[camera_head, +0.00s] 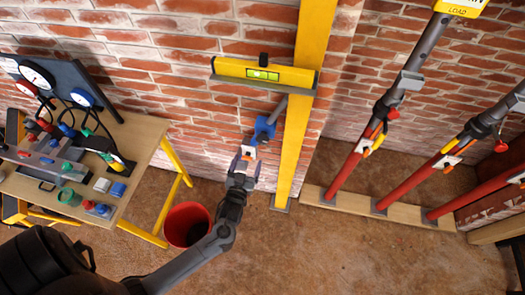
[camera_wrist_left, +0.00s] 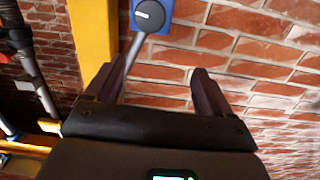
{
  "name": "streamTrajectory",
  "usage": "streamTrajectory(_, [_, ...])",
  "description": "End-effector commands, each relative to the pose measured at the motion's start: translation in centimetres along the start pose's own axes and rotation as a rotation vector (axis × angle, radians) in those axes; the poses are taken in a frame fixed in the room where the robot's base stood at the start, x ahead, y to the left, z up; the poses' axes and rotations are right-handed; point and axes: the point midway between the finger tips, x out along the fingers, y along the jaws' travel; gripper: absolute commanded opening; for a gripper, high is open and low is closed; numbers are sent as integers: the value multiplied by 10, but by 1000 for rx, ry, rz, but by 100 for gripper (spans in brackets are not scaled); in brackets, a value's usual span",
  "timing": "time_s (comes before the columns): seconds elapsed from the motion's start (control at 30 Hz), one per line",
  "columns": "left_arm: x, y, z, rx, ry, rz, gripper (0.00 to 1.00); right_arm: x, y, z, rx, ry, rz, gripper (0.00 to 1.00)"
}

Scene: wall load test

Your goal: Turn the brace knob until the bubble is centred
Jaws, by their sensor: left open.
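A yellow spirit level (camera_head: 228,68) sits across the yellow post (camera_head: 292,140). Its green vial (camera_head: 263,75) is too small to read the bubble's exact place. A grey brace rod (camera_head: 278,109) meets a blue plate (camera_head: 264,131) by the brick wall. In the left wrist view, a round grey part that looks like the knob (camera_wrist_left: 150,15) sits on the blue plate, beyond my fingertips. My left gripper (camera_head: 246,161) is open below the plate. My right gripper is not in view.
A wooden bench (camera_head: 145,139) with gauges (camera_head: 37,76) and small parts stands at left. A red bucket (camera_head: 187,224) is on the floor under my left arm. Several red props (camera_head: 355,165) stand on a timber plank (camera_head: 312,196) at right. The front floor is clear.

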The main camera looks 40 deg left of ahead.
Motion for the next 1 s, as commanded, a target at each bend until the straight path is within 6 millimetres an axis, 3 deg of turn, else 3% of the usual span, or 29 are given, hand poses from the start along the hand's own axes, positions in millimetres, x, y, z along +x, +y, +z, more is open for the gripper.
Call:
streamTrajectory(0.03, [9,4,28,-1,2,-7,83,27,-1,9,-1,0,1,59])
streamTrajectory(0.1, [18,10,41,-5,6,-10,83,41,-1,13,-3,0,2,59])
streamTrajectory(0.3, [37,22,43,-30,43,-10,83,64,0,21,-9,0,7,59])
streamTrajectory(0.57, [55,25,38,-37,58,-10,83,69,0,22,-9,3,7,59])
streamTrajectory(1.0, [122,24,34,-37,57,-10,83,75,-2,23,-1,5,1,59])
